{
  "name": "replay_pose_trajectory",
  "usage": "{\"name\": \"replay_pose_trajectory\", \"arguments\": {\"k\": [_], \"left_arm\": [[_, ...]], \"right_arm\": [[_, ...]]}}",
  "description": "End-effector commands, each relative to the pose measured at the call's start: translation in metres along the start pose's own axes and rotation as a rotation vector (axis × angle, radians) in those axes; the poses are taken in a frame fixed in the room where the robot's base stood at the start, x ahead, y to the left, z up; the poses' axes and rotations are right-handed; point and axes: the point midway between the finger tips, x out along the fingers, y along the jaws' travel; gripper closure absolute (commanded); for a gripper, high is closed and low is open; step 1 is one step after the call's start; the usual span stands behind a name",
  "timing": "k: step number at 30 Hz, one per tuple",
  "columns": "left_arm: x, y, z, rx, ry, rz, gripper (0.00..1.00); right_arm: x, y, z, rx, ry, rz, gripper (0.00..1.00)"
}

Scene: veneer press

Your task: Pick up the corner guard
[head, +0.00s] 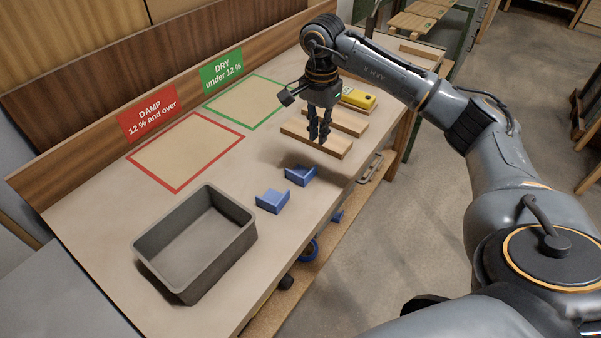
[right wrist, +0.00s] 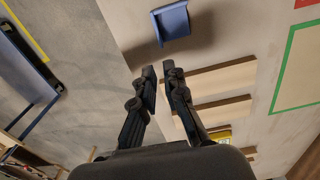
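Two blue angled pieces that look like corner guards lie on the bench in the head view. One corner guard (head: 272,201) is just right of the grey bin, and the other corner guard (head: 300,175) is a little farther back. One blue corner guard (right wrist: 171,21) also shows at the top of the right wrist view, beyond the fingertips. My right gripper (head: 319,139) points down above the wooden strips, behind the guards and apart from them. Its fingers (right wrist: 161,72) have a narrow gap with nothing between them. My left gripper is not in view.
A grey bin (head: 179,272) stands at the front of the bench. Wooden strips (head: 315,138) lie beneath my right gripper, with a yellow device (head: 358,98) behind. Red-outlined (head: 187,150) and green-outlined (head: 247,103) areas are empty. The bench edge is right of the guards.

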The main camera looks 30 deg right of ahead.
Motion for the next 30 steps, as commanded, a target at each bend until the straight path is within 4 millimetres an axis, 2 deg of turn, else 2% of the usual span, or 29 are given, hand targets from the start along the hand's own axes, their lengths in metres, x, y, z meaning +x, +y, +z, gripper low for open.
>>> {"name": "replay_pose_trajectory", "arguments": {"k": [3, 9, 16, 20, 24, 30], "left_arm": [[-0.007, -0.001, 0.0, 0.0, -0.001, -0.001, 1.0], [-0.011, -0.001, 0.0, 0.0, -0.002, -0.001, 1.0], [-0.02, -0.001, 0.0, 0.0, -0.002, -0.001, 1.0], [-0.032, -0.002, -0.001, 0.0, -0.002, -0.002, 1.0], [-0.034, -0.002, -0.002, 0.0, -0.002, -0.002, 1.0], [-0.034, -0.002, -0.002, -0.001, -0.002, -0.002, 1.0]], "right_arm": [[0.025, 0.001, 0.001, 0.0, -0.004, 0.005, 0.89], [0.055, 0.0, 0.001, 0.0, -0.004, 0.0, 0.89], [0.071, -0.001, 0.003, -0.001, -0.006, 0.001, 0.89], [0.091, -0.001, 0.004, 0.0, -0.006, 0.002, 0.89], [0.109, -0.002, 0.003, -0.001, -0.006, -0.001, 0.89], [0.114, -0.003, 0.002, 0.0, -0.003, -0.004, 0.89]]}}
